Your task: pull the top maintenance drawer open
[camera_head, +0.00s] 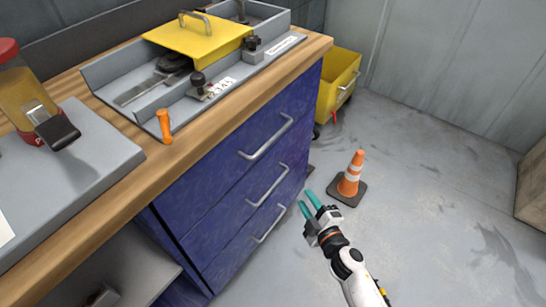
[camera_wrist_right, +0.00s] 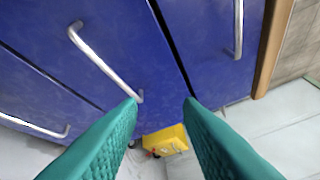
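The top drawer (camera_head: 240,150) is the uppermost of three blue drawer fronts under the wooden worktop; it looks shut. Its grey bar handle (camera_head: 266,137) is uncovered, and this handle appears at the right of the right wrist view (camera_wrist_right: 238,30). The middle handle (camera_head: 268,185) also shows in the wrist view (camera_wrist_right: 105,62). My right gripper (camera_head: 308,203) is open and empty, its teal fingers apart. It is in front of the drawers, lower than the top handle and to its right, touching no handle that I can see. My left gripper is not in view.
The worktop (camera_head: 115,190) carries a grey tray with a yellow cover (camera_head: 200,38), an orange peg (camera_head: 164,126) and a jar (camera_head: 22,95). A traffic cone (camera_head: 350,175) and a yellow bin (camera_head: 337,85) stand right of the drawers. The floor at lower right is clear.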

